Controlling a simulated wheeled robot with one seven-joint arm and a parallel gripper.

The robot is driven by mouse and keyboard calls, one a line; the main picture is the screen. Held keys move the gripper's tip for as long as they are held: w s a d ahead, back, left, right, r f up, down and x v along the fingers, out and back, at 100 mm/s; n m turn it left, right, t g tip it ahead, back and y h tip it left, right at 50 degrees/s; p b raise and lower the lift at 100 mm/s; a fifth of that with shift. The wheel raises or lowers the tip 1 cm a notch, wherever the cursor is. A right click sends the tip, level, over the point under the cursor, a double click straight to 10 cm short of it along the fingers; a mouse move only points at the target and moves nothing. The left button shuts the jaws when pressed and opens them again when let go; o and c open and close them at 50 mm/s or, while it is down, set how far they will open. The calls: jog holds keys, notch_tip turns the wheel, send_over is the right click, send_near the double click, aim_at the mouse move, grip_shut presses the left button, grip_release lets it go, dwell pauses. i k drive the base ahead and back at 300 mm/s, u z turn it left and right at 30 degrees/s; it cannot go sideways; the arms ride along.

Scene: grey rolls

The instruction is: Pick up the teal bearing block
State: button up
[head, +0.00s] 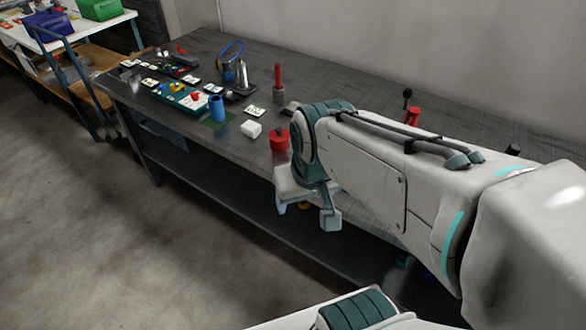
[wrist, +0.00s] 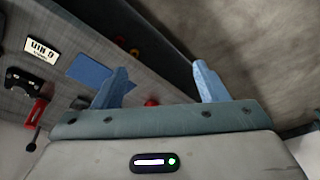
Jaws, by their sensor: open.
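I cannot make out the teal bearing block for certain in either view. A small green-teal thing (head: 403,261) shows low behind my arm in the head view, partly hidden and too small to name. My gripper (head: 305,212) hangs at the front edge of the dark workbench (head: 220,142), pointing downward. In the wrist view its two blue fingers (wrist: 161,88) are wide apart with nothing held between them. My arm hides much of the right part of the bench.
On the bench stand a red pot (head: 279,139), a white block (head: 251,129), a blue cylinder (head: 216,108) and a teal tray (head: 174,99) with small parts. A blue mat (wrist: 90,70) shows in the wrist view. The floor (head: 110,245) left of the bench is clear.

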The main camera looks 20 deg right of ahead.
aim_at(402, 261)
jog(key=z, duration=0.9)
jog(key=k, duration=0.15)
jog(key=z, duration=0.85)
